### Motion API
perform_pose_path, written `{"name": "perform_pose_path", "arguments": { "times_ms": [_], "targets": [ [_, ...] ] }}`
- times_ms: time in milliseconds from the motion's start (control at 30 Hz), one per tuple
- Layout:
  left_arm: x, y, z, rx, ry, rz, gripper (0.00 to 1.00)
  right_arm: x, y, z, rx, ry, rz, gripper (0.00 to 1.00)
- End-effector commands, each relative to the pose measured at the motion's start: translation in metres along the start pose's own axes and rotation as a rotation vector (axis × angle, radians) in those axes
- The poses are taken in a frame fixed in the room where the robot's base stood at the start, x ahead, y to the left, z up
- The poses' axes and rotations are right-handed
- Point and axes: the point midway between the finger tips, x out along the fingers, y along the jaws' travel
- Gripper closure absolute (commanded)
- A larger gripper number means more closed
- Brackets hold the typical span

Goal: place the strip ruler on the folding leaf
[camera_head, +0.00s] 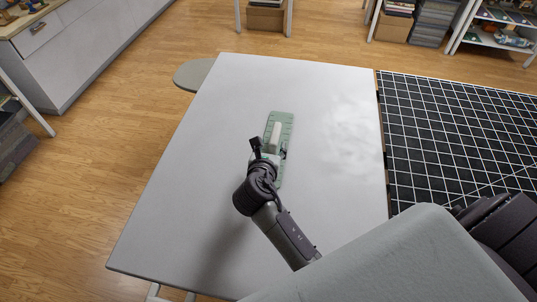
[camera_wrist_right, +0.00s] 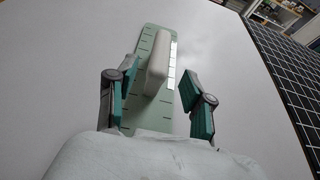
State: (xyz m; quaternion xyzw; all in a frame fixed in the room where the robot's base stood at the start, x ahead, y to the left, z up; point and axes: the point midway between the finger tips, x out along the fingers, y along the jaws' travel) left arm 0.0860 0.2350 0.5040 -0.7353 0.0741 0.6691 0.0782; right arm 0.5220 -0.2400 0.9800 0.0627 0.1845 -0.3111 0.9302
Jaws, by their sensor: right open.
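The strip ruler (camera_head: 285,121) is a pale green strip with dark marks and a raised white grip bar along its middle. It lies flat on the light grey folding leaf (camera_head: 210,160). My right gripper (camera_head: 268,150) is over the ruler's near part and hides some of it. In the right wrist view, the gripper (camera_wrist_right: 158,90) is open, with one finger on each side of the ruler (camera_wrist_right: 150,42) and its white bar (camera_wrist_right: 158,62). The fingers look apart from the bar. My left gripper is not in view.
A black gridded cutting mat (camera_head: 450,130) adjoins the leaf on the right. A grey-green rounded stool seat (camera_head: 193,74) shows past the leaf's left edge. White drawers (camera_head: 85,45) stand at the far left. The leaf around the ruler is clear.

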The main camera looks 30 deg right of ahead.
Motion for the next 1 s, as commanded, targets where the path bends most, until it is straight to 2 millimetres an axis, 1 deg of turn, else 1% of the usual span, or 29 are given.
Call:
{"name": "perform_pose_path", "arguments": {
  "times_ms": [33,100,200,300,467,1000],
  "targets": [
    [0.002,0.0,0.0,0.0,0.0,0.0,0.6,-0.011,0.0,-0.002,0.001,0.001,0.001,0.48],
    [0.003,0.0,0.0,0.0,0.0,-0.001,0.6,-0.023,0.0,-0.001,0.002,0.001,0.001,0.48],
    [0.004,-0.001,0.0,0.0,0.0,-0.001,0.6,-0.037,0.0,-0.001,0.0,0.001,0.001,0.48],
    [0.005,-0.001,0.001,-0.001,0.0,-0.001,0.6,-0.045,0.0,0.0,0.001,0.0,-0.001,0.48],
    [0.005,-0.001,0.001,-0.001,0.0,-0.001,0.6,-0.05,0.0,0.0,-0.001,0.0,-0.001,0.48],
    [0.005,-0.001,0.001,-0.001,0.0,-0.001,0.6,-0.049,0.0,0.0,-0.001,0.0,-0.001,0.48]
  ]
}}
